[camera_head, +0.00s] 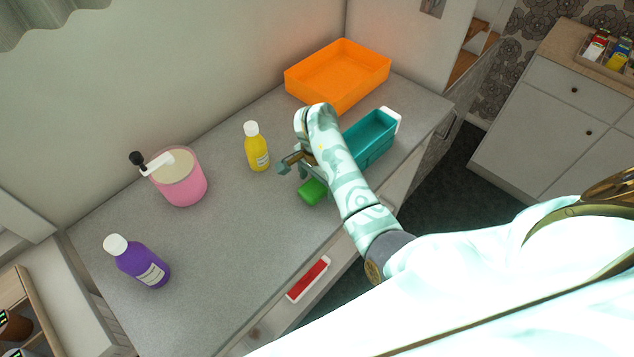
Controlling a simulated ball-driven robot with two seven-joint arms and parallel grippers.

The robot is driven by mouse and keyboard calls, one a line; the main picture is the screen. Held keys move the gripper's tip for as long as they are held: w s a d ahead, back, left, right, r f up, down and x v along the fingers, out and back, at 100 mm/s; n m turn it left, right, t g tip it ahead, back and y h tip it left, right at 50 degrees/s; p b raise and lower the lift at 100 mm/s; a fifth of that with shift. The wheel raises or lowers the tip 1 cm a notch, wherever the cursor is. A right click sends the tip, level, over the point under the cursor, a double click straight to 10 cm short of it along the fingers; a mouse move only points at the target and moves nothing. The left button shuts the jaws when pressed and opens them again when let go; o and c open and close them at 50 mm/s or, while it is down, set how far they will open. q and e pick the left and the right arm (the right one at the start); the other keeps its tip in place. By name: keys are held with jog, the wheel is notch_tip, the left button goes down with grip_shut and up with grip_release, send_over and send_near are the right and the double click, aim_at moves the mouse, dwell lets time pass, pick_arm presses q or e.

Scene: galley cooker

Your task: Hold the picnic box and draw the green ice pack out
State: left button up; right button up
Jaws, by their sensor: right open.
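The teal picnic box (375,136) is an open oblong box on the grey worktop, right of centre, partly hidden behind my right arm. The green ice pack (312,192) shows outside the box, to its lower left, low at the worktop near the front edge. My right gripper (296,165) is open just above and left of the ice pack. I cannot tell whether its fingers touch the pack. My right forearm covers the space between pack and box. My left gripper is not in view.
An orange tray (336,76) stands at the back. A yellow bottle (256,148) is close left of my right gripper. A pink jug (180,181) and a purple bottle (138,262) stand farther left. The worktop (225,245) between them and the front edge is clear.

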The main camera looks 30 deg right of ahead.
jog(key=c, duration=1.1)
jog(key=o, duration=1.1)
jog(key=shift+r, duration=0.15)
notch_tip(320, 180, up, 16)
jog(key=p, duration=0.8)
jog(key=shift+d, duration=0.1)
